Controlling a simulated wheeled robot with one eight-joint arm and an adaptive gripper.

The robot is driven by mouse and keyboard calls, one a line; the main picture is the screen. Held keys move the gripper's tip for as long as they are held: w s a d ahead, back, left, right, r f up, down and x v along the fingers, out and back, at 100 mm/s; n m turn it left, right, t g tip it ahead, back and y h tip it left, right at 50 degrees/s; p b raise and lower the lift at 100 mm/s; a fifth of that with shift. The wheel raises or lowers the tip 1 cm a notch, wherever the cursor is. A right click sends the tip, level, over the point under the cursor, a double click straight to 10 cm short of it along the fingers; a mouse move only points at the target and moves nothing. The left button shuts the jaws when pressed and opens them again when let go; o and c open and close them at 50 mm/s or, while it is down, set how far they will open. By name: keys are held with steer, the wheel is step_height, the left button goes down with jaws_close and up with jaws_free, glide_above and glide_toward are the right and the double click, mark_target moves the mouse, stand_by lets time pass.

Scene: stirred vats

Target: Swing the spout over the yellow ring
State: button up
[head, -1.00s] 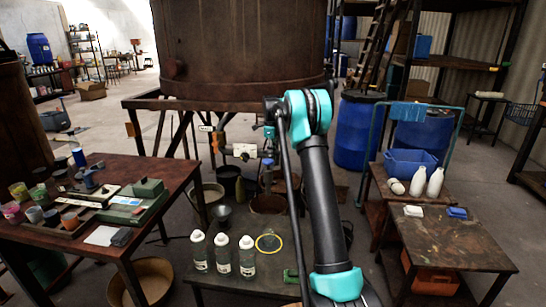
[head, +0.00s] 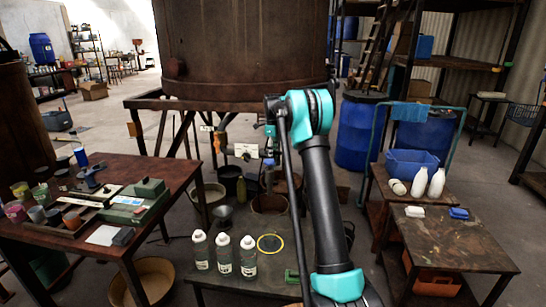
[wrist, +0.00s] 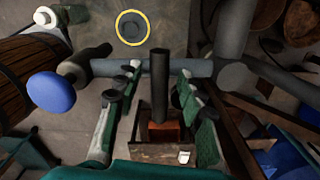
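The yellow ring (head: 270,243) lies flat on the low dark table, right of several white-capped bottles. It also shows at the top of the wrist view (wrist: 132,27). A grey horizontal pipe (wrist: 120,68) crosses the wrist view below the ring, with a blue round knob (wrist: 51,93) at its left. A dark upright bar (wrist: 160,85) with an orange base stands between the fingers of my gripper (wrist: 150,115). I cannot tell which part is the spout. My gripper's fingers are apart, with gaps beside the bar. In the head view my arm hides most of the gripper.
The large rusty vat (head: 240,45) stands behind on a frame. Bottles (head: 223,252) stand close left of the ring. A left table (head: 150,200) holds cups and a green device. A right table (head: 450,245) is mostly bare. A blue barrel (head: 357,130) stands behind my arm.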

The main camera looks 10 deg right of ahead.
step_height(320, 180, up, 11)
steer(key=shift+r, duration=0.2)
stand_by(0.4)
steer(key=shift+s, duration=0.25)
steer(key=s+f+n+t, duration=0.1)
steer(key=s+f+n, duration=0.5)
steer(key=s, duration=1.1)
steer(key=s+f+n+t, duration=0.1)
steer(key=s+f+n, duration=0.6)
steer(key=s, duration=1)
steer(key=s+f+n+t, duration=0.2)
steer(key=s+f+n, duration=0.4)
steer(key=s+n, duration=0.5)
steer(key=s+d, duration=0.1)
steer(key=s, duration=0.5)
steer(key=shift+s+f, duration=0.3)
steer(key=shift+s, duration=0.1)
